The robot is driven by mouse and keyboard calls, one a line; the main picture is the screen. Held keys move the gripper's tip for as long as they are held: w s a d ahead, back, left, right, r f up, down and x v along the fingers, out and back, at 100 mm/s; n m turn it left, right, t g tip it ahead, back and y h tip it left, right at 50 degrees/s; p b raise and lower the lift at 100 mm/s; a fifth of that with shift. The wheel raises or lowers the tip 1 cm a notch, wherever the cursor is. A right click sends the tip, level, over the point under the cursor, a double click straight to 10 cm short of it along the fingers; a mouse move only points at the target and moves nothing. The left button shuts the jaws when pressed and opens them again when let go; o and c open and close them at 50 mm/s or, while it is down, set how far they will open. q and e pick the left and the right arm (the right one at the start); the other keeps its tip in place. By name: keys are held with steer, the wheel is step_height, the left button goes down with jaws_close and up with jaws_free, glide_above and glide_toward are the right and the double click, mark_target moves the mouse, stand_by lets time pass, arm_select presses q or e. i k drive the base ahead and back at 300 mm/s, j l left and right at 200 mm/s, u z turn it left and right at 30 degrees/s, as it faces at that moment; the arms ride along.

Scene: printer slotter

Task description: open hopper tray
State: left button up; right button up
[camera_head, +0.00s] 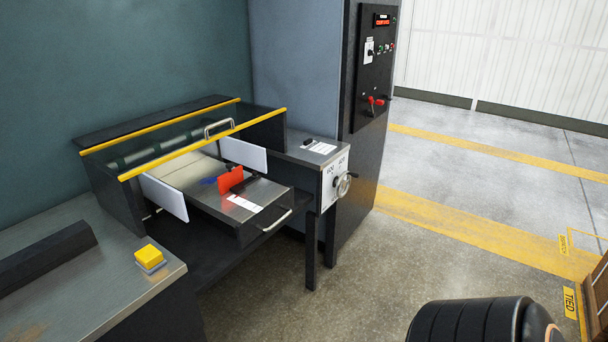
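The printer slotter's hopper tray (207,187) is a metal tray between two white side guides, the left guide (164,197) and the right guide (245,154). A metal bar handle (278,221) sits on its front edge. A red piece (231,179) stands on the tray, with a white label beside it. A dark cover with yellow edges (203,144) and a metal handle (218,128) lies over the roller behind the tray. Neither gripper is in view. I cannot tell how far the tray is pulled out.
A hand wheel (344,184) sticks out right of the tray. A control panel (376,52) with red knobs stands behind it. A metal table (75,285) with a yellow button (149,255) is at the left. A dark rounded object (470,322) is at bottom right.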

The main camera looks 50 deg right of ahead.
mark_target(265, 203)
steer(key=z, duration=1.35)
steer(key=l, duration=0.1)
